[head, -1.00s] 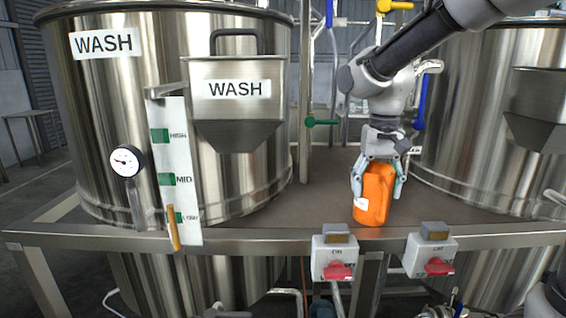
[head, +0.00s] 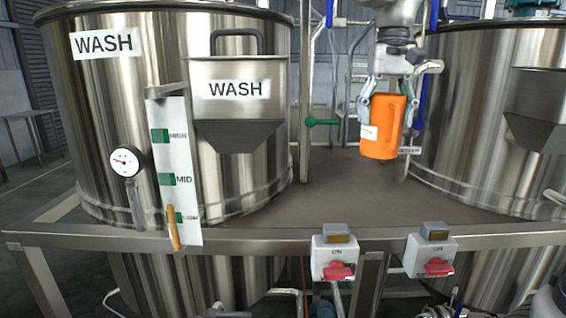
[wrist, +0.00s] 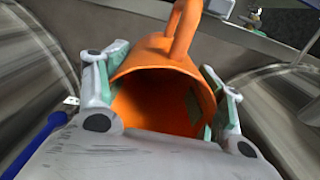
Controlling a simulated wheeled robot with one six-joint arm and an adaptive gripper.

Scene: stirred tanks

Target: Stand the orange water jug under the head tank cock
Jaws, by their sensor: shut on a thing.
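The orange water jug (head: 382,128) is upright in the head view, held above the brown deck between the two tanks. My gripper (head: 384,98) comes from above and is shut on the jug, one finger on each side. In the wrist view the jug (wrist: 165,90) shows its open mouth and handle between my fingers; its inside looks empty. I cannot tell which cock is the head tank cock; a green lever (head: 322,122) and a blue lever (head: 420,103) show near the pipes behind.
The WASH tank (head: 90,110) with its hopper and level board stands at left. Another steel tank (head: 470,120) stands close at right. The deck (head: 335,190) between them is clear. Two switch boxes (head: 334,256) (head: 430,253) sit on the front rail.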

